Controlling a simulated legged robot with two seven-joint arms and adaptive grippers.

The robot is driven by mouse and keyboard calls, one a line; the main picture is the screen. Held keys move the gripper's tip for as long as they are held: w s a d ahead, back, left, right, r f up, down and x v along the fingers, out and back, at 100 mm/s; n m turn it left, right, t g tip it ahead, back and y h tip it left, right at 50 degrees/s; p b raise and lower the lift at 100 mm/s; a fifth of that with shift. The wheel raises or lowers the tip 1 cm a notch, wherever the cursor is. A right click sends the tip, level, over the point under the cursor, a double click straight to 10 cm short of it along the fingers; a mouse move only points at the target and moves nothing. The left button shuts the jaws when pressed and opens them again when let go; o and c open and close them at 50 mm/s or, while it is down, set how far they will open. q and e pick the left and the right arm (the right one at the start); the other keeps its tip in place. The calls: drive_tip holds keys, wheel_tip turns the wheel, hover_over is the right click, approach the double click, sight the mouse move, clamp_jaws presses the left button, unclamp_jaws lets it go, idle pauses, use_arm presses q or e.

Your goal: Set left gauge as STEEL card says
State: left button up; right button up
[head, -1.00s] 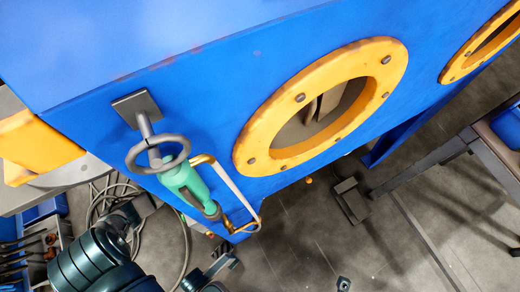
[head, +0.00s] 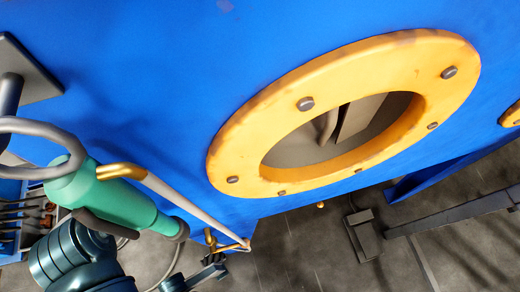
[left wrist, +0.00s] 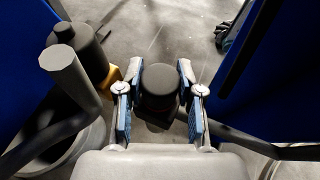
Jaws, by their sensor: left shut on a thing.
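In the left wrist view my left gripper (left wrist: 160,112) has its two blue-padded fingers on either side of a dark round knob-like piece (left wrist: 160,82) and is shut on it. The knob's markings cannot be read. In the head view my teal left arm comes in at the bottom left; its fingertips cannot be made out clearly. No gauge face and no STEEL card can be made out in either view. My right gripper is not in view.
A blue cabinet (head: 130,60) with a yellow porthole ring (head: 240,140) fills much of the head view. A green-bodied tool (head: 110,200) hangs by a grey ring (head: 72,150) above my arm. A dark pedal (head: 364,236) stands on the floor. Dark pipework (left wrist: 70,80) lies left of the gripper.

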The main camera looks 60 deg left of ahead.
use_arm(q)
drive_tip(key=shift+a, duration=0.2)
drive_tip(key=o, duration=1.2)
drive_tip(key=shift+f, duration=0.1)
drive_tip(key=shift+c, duration=0.2)
drive_tip(key=a+r, duration=0.1)
drive_tip(key=a, duration=1.5)
drive_tip(key=shift+s+a+r, duration=0.35)
drive_tip(key=shift+s+a, duration=0.05)
